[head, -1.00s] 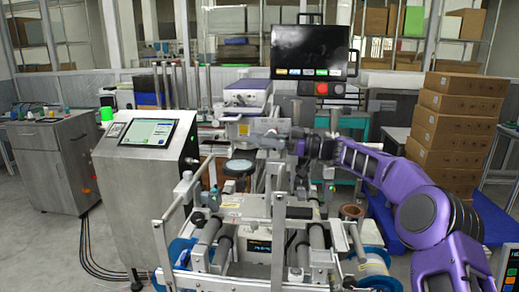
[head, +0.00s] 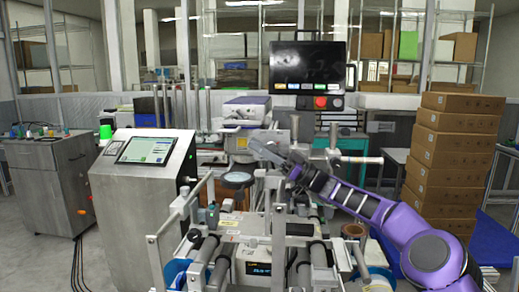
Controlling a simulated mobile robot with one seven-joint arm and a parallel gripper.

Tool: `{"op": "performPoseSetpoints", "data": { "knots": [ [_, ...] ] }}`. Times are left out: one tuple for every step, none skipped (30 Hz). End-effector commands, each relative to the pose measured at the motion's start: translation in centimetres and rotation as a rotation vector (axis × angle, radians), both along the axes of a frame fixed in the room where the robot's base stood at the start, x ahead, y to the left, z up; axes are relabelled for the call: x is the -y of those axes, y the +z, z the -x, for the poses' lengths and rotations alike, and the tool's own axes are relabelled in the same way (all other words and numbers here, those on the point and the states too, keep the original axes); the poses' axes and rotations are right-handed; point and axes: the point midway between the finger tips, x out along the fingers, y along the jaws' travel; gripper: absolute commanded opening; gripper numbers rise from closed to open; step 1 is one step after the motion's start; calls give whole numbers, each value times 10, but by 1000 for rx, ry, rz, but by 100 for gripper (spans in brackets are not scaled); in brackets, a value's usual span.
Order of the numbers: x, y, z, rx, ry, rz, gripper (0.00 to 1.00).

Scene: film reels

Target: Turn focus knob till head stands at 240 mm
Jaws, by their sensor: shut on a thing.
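A white and purple instrument head (head: 246,110) stands behind the metal roller frame, left of the black monitor. No height scale or millimetre reading for the head can be read.
A metal frame with rollers and blue reels (head: 180,272) fills the foreground. A steel console with a touchscreen (head: 146,150) stands left. A black monitor (head: 308,68) rises behind my arm. Stacked cardboard boxes (head: 455,150) stand right. Open floor shows at far left.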

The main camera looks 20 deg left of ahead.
Motion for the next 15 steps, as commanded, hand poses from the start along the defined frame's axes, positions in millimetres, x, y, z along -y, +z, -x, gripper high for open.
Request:
{"op": "performPoseSetpoints", "data": {
  "knots": [
    [-2,-5,5,4,18,4,0],
    [-2,-5,5,4,18,5,0],
    [-2,-6,5,3,17,5,0],
    [-2,-6,5,3,17,5,0],
    [-2,-6,5,3,17,5,0],
    [-2,-6,5,2,18,5,0],
    [-2,-6,5,2,18,5,0],
    [-2,-6,5,2,18,5,35],
    [-2,-6,5,2,17,6,42],
    [-2,-5,5,2,17,6,48],
    [-2,-5,5,2,16,6,51],
    [-2,-5,4,2,16,6,51],
    [-2,-4,4,2,14,4,51],
    [-2,-4,4,2,14,4,51],
    [-2,-4,4,3,13,3,51]
  ]
}}
